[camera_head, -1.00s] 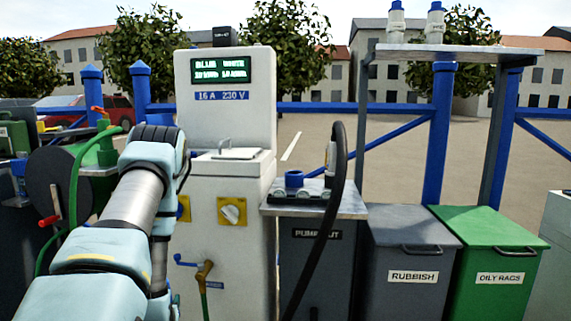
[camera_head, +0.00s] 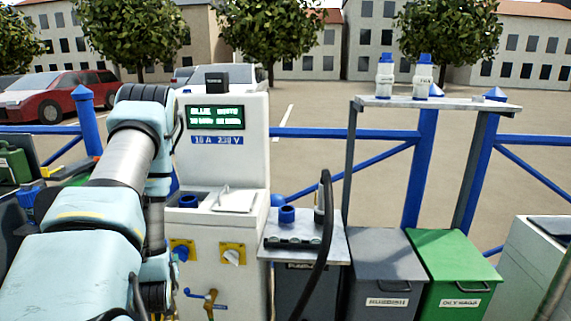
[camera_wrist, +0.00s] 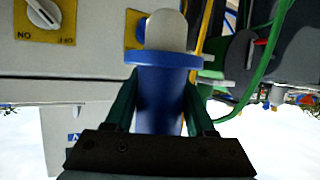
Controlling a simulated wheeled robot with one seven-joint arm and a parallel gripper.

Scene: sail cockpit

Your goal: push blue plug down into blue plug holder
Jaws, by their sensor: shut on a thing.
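The blue plug (camera_wrist: 158,100) shows in the wrist view, with a wide blue flange and a grey rounded nose pointing away from my wrist. My gripper (camera_wrist: 160,82) is shut on its body, one dark green finger on each side. In the head view my arm hides the gripper and plug. Two blue ring-shaped cups show there: one on the white power pedestal's ledge (camera_head: 188,201), one on the pump-out top (camera_head: 287,214). I cannot tell which is the blue plug holder. Neither shows in the wrist view.
The white pedestal (camera_head: 230,150) has a lit screen and yellow switches (camera_head: 232,254). A black hose (camera_head: 322,235) arches beside the pump-out top. Rubbish (camera_head: 388,262) and green oily-rags (camera_head: 452,262) bins stand right. A shelf (camera_head: 435,103) holds two blue-capped bottles.

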